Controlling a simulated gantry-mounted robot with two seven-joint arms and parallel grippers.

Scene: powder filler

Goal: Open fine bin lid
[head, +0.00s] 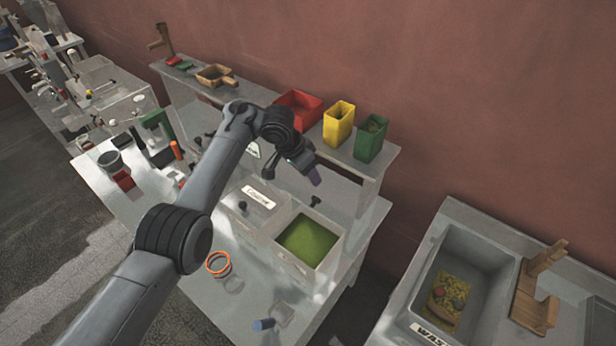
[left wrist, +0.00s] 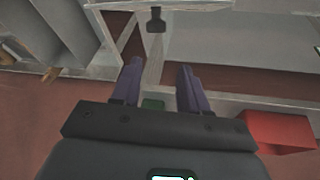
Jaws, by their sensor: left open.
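My left gripper (head: 312,176) is open and empty, above the back of the bins on the bench. Its two purple fingers (left wrist: 160,84) show apart in the left wrist view. A dark knob (head: 315,201) stands just below and beside the gripper, behind an open bin of green powder (head: 310,240). A dark knob (left wrist: 156,20) also shows ahead of the fingers in the left wrist view, apart from them. A labelled bin (head: 258,197) with a dark knob (head: 242,206) is left of the green powder. I cannot read for certain which bin is the fine one. My right gripper is not in view.
A shelf behind holds a red bin (head: 299,106), a yellow bin (head: 339,124) and a green bin (head: 371,138), close to my left forearm. Orange rings (head: 217,263) lie on the front bench. A sink-like waste tub (head: 490,250) is at the right.

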